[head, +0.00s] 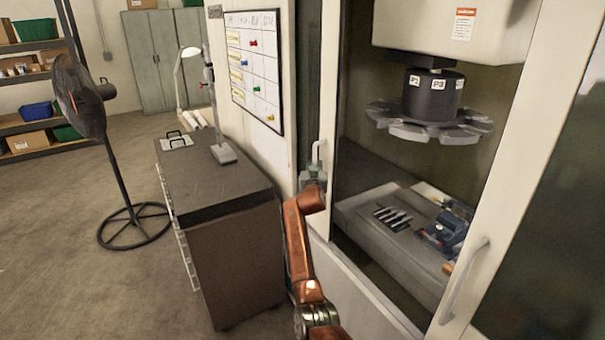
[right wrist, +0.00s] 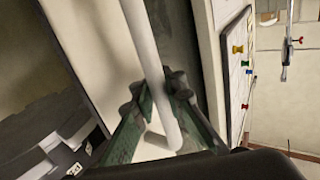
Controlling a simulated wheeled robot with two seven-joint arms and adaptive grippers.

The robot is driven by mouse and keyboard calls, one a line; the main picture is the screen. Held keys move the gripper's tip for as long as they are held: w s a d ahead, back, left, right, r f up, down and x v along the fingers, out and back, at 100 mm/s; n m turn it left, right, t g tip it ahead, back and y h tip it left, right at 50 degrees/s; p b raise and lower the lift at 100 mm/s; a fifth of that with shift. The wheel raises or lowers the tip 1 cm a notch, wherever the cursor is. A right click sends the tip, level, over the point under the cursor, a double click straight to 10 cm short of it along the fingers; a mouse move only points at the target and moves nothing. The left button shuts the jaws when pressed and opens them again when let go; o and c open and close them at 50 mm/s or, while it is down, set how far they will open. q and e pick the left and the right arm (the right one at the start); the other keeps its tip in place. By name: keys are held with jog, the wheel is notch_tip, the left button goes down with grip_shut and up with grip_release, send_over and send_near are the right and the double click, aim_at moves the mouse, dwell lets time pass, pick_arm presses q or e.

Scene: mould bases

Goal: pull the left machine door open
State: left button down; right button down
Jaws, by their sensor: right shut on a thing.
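The left machine door (head: 328,80) shows as a pale frame with a vertical white handle (head: 316,152) on it. My right gripper (head: 314,176) is at the lower part of this handle, at the end of my orange arm. In the right wrist view the fingers (right wrist: 160,92) are shut around the white handle bar (right wrist: 146,40), one on each side. The right machine door (head: 520,140) has its own pale handle (head: 464,280). Between the two door frames the machine's inside is visible. My left gripper is not in view.
A grey cabinet (head: 235,250) with a lamp stands left of my right arm. A fan (head: 85,100) stands on the floor further left. A whiteboard (head: 255,65) hangs beside the machine. Inside are a tool carousel (head: 430,125) and a blue vise (head: 445,232). Floor at lower left is clear.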

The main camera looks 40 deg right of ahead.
jog(key=shift+w+a+f, duration=0.2)
jog(key=shift+w, duration=0.2)
jog(key=shift+w+a+f, duration=0.15)
jog(key=shift+w, duration=0.2)
jog(key=c, duration=2.5)
grip_release()
jog(key=o, duration=0.3)
jog(key=shift+w+a+r, duration=0.1)
jog(key=shift+a, duration=0.05)
jog(key=shift+s+d, duration=0.2)
jog(key=v, duration=1.2)
